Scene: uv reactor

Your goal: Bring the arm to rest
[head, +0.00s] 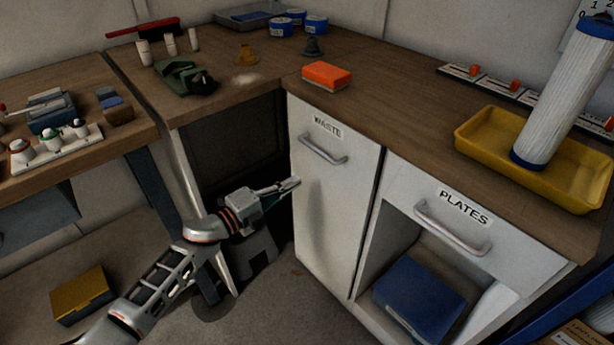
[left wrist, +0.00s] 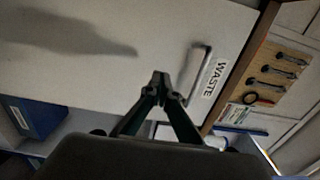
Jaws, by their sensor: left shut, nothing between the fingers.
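My left gripper (head: 288,186) is shut and empty, in front of the white WASTE cabinet door (head: 330,215). In the left wrist view the fingers of my left gripper (left wrist: 161,78) meet at their tips, and the WASTE door (left wrist: 110,50) fills much of the picture behind them. The door's bar handle (head: 322,150) is above and to the right of the gripper in the head view, and apart from it. I cannot tell whether the fingertips touch the door. My right gripper does not show in either view.
The wooden worktop (head: 400,110) carries an orange block (head: 327,75), a yellow tray (head: 485,148) with a white filter cylinder (head: 565,95), and blue tins. A PLATES drawer (head: 465,215) sits above an open bay with a blue box (head: 418,293). A yellow box (head: 83,295) is at lower left.

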